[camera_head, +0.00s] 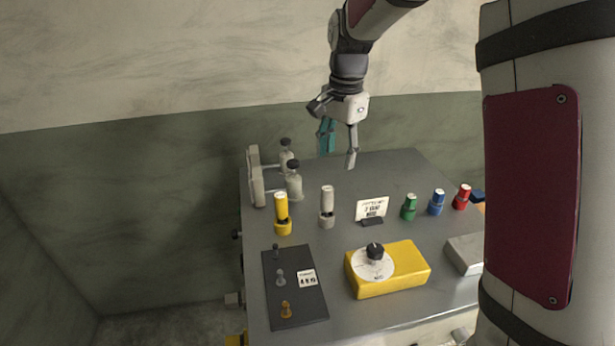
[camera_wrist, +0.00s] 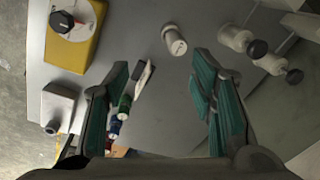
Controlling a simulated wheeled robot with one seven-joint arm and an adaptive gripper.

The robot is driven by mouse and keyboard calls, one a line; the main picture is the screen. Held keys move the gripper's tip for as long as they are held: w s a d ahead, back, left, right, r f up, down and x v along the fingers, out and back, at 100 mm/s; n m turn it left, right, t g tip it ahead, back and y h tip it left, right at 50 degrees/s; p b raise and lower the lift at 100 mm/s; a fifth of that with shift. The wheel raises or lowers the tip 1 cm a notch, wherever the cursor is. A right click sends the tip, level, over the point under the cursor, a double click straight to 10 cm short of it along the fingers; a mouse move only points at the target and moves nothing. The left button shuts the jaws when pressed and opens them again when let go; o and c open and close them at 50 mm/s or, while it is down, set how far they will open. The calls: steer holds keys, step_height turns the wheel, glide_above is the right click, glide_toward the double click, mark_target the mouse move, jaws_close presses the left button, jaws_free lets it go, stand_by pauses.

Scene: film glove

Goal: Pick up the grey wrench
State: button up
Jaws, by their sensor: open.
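A dark mat (camera_head: 305,309) lies at the table's front left with three small pieces in a row. The middle one is a small grey piece (camera_head: 281,279), the likeliest grey wrench, though it is too small to make out clearly. A dark piece (camera_head: 275,252) lies behind it and an orange one (camera_head: 286,309) in front. My gripper (camera_head: 338,148) hangs above the table's back edge, open and empty, well away from the mat. In the wrist view its green-lined fingers (camera_wrist: 163,88) are wide apart. The mat and its pieces do not show there.
A yellow box with a dial (camera_head: 404,268) stands right of the mat. A yellow canister (camera_head: 282,214) and a white one (camera_head: 326,206) stand behind. A small sign (camera_head: 372,209) and green (camera_head: 409,208), blue (camera_head: 436,203) and red (camera_head: 461,198) canisters are farther right.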

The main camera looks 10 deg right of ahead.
mark_target(329, 188)
steer(key=w+f+m, duration=0.1)
steer(key=w+f, duration=0.1)
steer(key=w+f+m, duration=0.1)
steer(key=w+f, duration=0.1)
steer(key=f, duration=0.1)
steer(key=shift+w+a+g, duration=0.1)
steer(key=shift+w+g, duration=0.1)
steer(key=shift+g, duration=0.2)
step_height(329, 188, down, 9)
steer(key=shift+r+p, duration=0.15)
steer(key=shift+p, duration=0.75)
step_height(329, 188, down, 4)
steer(key=shift+a+p, duration=0.15)
steer(key=shift+p, duration=0.55)
steer(key=shift+f, duration=0.6)
jaws_close()
